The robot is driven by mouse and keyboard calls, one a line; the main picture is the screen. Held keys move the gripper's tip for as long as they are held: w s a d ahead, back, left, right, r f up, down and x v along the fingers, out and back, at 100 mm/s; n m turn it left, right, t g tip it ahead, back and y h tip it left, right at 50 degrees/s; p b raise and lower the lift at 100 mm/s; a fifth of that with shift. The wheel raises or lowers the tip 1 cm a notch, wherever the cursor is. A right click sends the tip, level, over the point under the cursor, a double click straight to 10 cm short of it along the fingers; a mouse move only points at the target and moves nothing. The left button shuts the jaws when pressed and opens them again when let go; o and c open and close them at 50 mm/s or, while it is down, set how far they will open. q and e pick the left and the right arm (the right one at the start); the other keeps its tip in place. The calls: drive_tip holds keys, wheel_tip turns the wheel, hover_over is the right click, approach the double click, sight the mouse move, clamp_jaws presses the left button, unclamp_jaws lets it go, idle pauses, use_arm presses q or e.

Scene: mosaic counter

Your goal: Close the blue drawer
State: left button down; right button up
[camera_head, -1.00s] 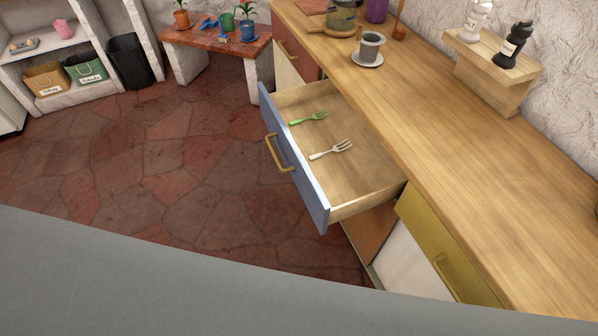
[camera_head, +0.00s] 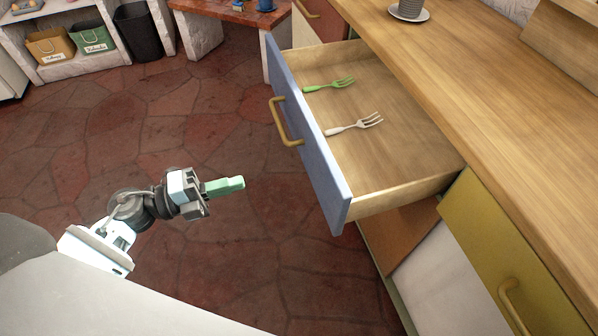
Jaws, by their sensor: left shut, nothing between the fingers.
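The blue drawer (camera_head: 322,165) is pulled well out of the wooden counter. Its blue front faces left and carries a brass-coloured handle (camera_head: 282,122). Inside lie a green fork (camera_head: 329,84) and a white fork (camera_head: 354,125), apart from each other. My left gripper (camera_head: 240,184) is shut and empty, with green fingertips pointing right. In the picture it is left of the drawer front and below the handle, apart from both. My right gripper is not in view.
A yellow drawer (camera_head: 505,255) with a handle is closed at the right, under the counter top (camera_head: 490,90). A red drawer (camera_head: 318,22) is beyond the blue one. The stone floor (camera_head: 110,150) left of the drawer is clear.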

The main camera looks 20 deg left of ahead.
use_arm(q)
approach(312, 164)
drive_tip(key=x, duration=0.6)
drive_tip(key=shift+s+r+p, duration=0.1)
drive_tip(key=shift+p, duration=0.2)
drive_tip(key=shift+w+d, duration=0.2)
drive_tip(key=shift+d, duration=0.15)
